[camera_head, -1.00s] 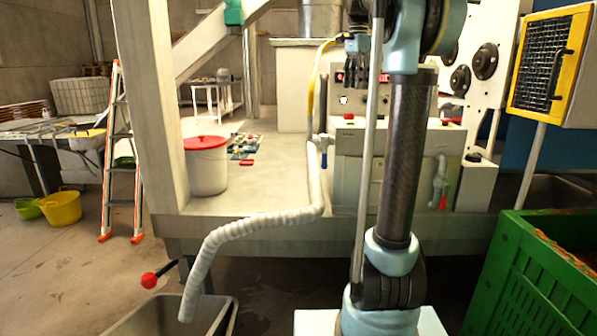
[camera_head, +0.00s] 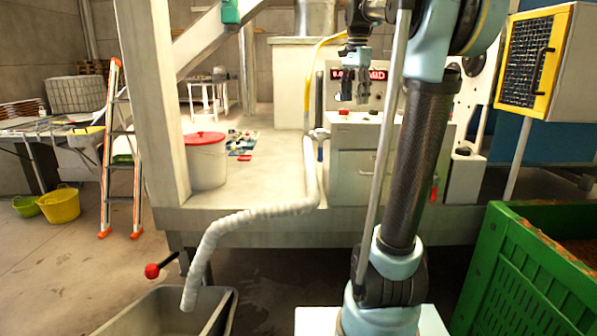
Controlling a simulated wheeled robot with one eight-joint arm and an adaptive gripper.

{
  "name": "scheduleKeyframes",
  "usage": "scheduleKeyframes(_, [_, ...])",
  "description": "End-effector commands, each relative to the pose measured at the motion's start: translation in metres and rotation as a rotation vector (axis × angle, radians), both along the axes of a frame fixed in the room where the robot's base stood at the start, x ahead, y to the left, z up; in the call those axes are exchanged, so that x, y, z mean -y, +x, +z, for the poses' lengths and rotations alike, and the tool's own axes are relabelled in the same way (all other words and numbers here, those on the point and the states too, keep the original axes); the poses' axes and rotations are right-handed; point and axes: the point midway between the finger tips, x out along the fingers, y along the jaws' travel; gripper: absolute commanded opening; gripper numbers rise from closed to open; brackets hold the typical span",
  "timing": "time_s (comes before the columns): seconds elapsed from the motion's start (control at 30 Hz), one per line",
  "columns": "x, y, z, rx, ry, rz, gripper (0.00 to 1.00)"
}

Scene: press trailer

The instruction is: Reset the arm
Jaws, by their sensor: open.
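My gripper (camera_head: 354,98) hangs at the upper middle of the head view, pointing down, with its fingers apart and nothing between them. It appears in front of the white machine's control panel (camera_head: 376,90), which has a lit red display partly hidden by the gripper. My arm rises from the lower right, bends at the top and hides part of the machine behind it. I cannot tell how far the gripper is from the panel.
A green crate (camera_head: 520,262) stands close at the right. A yellow-framed box (camera_head: 537,60) is above it. A ribbed hose (camera_head: 250,212) hangs over a grey tub (camera_head: 165,312). A white bucket with a red lid (camera_head: 206,165) stands on the platform. A ladder (camera_head: 121,160) leans at the left.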

Motion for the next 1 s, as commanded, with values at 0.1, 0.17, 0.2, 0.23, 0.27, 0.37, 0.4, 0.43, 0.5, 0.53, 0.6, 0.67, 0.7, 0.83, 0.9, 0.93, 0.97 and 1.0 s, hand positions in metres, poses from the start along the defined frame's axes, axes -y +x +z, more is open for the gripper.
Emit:
scheduleKeyframes(0.1, [0.001,-0.028,-0.025,0.014,-0.003,0.081,0.54])
scheduleKeyframes(0.17, [0.002,-0.043,-0.040,0.023,-0.006,0.132,0.54])
scheduleKeyframes(0.2, [0.002,-0.054,-0.051,0.028,-0.008,0.166,0.54])
scheduleKeyframes(0.23, [0.002,-0.062,-0.059,0.032,-0.010,0.193,0.54])
scheduleKeyframes(0.27, [0.003,-0.069,-0.068,0.036,-0.012,0.219,0.54])
scheduleKeyframes(0.37, [0.003,-0.095,-0.097,0.051,-0.019,0.305,0.54])
scheduleKeyframes(0.4, [0.004,-0.106,-0.109,0.056,-0.022,0.338,0.54])
scheduleKeyframes(0.43, [0.004,-0.114,-0.118,0.060,-0.025,0.364,0.54])
scheduleKeyframes(0.5, [0.004,-0.132,-0.140,0.068,-0.031,0.424,0.54])
scheduleKeyframes(0.53, [0.004,-0.140,-0.150,0.073,-0.033,0.449,0.54])
scheduleKeyframes(0.6, [0.004,-0.158,-0.174,0.083,-0.041,0.510,0.54])
scheduleKeyframes(0.67, [0.004,-0.173,-0.195,0.091,-0.047,0.562,0.54])
scheduleKeyframes(0.7, [0.004,-0.183,-0.209,0.095,-0.051,0.597,0.54])
scheduleKeyframes(0.83, [0.005,-0.216,-0.257,0.112,-0.068,0.708,0.54])
scheduleKeyframes(0.9, [0.005,-0.233,-0.283,0.120,-0.076,0.768,0.54])
scheduleKeyframes(0.93, [0.005,-0.240,-0.294,0.123,-0.080,0.793,0.54])
scheduleKeyframes(0.97, [0.005,-0.247,-0.305,0.126,-0.085,0.817,0.54])
scheduleKeyframes(1.0, [0.005,-0.255,-0.319,0.130,-0.090,0.847,0.54])
